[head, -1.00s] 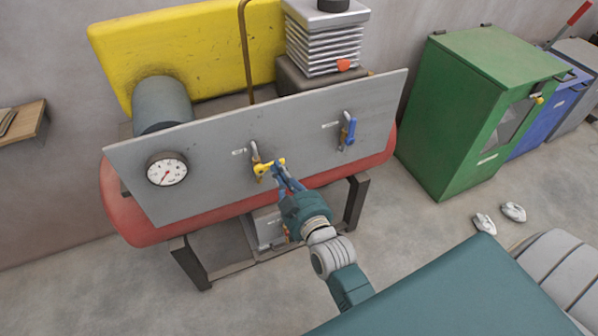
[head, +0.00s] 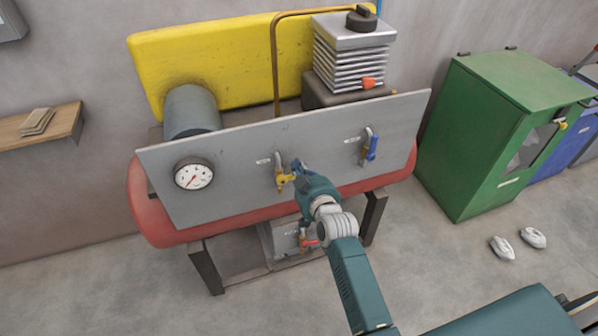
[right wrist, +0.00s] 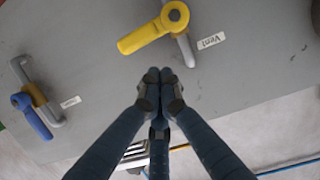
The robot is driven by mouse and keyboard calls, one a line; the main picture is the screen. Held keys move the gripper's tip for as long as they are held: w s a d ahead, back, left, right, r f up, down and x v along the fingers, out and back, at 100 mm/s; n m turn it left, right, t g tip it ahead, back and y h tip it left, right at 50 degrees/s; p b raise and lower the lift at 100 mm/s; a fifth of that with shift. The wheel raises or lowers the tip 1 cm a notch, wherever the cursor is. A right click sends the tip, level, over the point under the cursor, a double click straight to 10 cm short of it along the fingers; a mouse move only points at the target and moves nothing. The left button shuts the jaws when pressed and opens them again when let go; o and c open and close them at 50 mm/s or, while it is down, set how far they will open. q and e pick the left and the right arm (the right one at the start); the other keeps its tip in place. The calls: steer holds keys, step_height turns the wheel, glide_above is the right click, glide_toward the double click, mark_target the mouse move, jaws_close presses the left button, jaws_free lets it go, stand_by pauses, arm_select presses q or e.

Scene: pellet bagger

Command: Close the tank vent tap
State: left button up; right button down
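The vent tap (head: 283,180) has a yellow lever and sits on the grey panel (head: 230,150). In the right wrist view the yellow lever (right wrist: 150,32) lies across its grey pipe, beside a label reading "Vent" (right wrist: 211,41). In the head view the lever points right, towards the blue tap. My right gripper (head: 297,168) is just right of the lever. In the right wrist view its fingertips (right wrist: 160,76) are together with nothing between them, apart from the lever in the picture. My left gripper is not in view.
A blue-handled tap (head: 369,148) is on the panel to the right, and a round gauge (head: 194,174) to the left. A red-handled tap (head: 308,241) is low under the red tank (head: 155,215).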

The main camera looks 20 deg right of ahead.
mark_target(292, 177)
steer(key=shift+s+d+f, duration=0.1)
steer(key=shift+f, duration=0.85)
steer(key=shift+d+f+m, duration=0.2)
steer(key=shift+f+m, duration=0.2)
steer(key=shift+f, duration=0.25)
